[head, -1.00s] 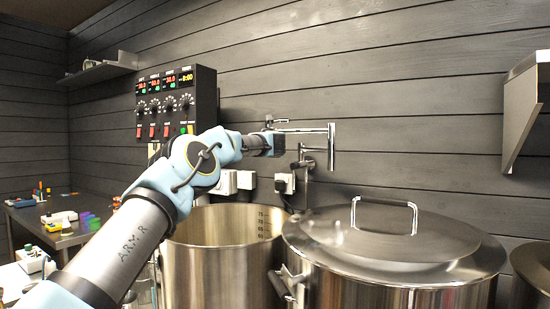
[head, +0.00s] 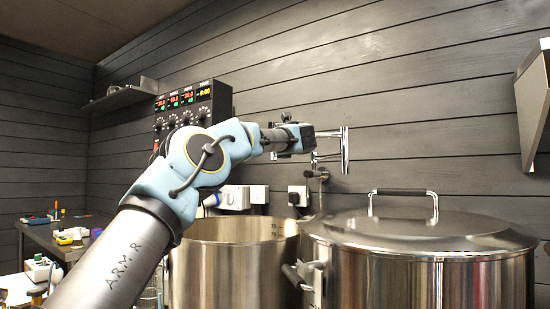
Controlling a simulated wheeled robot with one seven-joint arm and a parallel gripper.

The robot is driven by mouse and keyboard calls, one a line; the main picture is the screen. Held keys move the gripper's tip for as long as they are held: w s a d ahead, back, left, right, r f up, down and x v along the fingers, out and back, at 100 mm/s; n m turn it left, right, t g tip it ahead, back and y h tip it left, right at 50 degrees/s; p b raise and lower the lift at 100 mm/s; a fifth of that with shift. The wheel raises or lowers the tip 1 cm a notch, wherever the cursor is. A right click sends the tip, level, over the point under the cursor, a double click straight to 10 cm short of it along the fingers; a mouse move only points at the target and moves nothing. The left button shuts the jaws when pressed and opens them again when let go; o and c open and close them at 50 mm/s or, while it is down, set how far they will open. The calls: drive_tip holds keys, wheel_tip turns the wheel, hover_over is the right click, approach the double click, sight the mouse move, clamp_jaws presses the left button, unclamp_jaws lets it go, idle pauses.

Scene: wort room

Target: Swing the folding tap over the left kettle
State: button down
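The chrome folding tap (head: 345,151) is on the back wall, above and between the two kettles. Its upright joint stands at the right, and a horizontal arm runs left from it towards my gripper. The left kettle (head: 235,272) is an open steel pot with marks inside its rim. My gripper (head: 303,138) is raised above the right part of the left kettle's rim in the picture, and overlaps the left part of the tap's arm. I see it from behind and the side. Its fingers are hidden, so I cannot tell whether they touch the tap.
A lidded kettle (head: 425,265) with a handle on its lid stands at the right. Wall sockets (head: 245,196) and a plug sit behind the kettles. A control panel (head: 190,104) is behind my arm. A side bench (head: 50,236) holds small items at the left.

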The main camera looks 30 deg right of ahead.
drive_tip(key=shift+s+a, duration=0.1)
idle(0.3)
drive_tip(key=c, duration=0.7)
unclamp_jaws()
drive_tip(key=s+b, duration=0.1)
drive_tip(key=s, duration=0.2)
drive_tip(key=s+a+b, duration=0.1)
drive_tip(key=s+b, duration=0.1)
drive_tip(key=s, duration=0.2)
drive_tip(key=s+b, duration=0.1)
drive_tip(key=s, duration=0.2)
drive_tip(key=shift+s+a+b, duration=0.35)
drive_tip(key=shift+b, duration=0.05)
drive_tip(key=shift+s, duration=0.1)
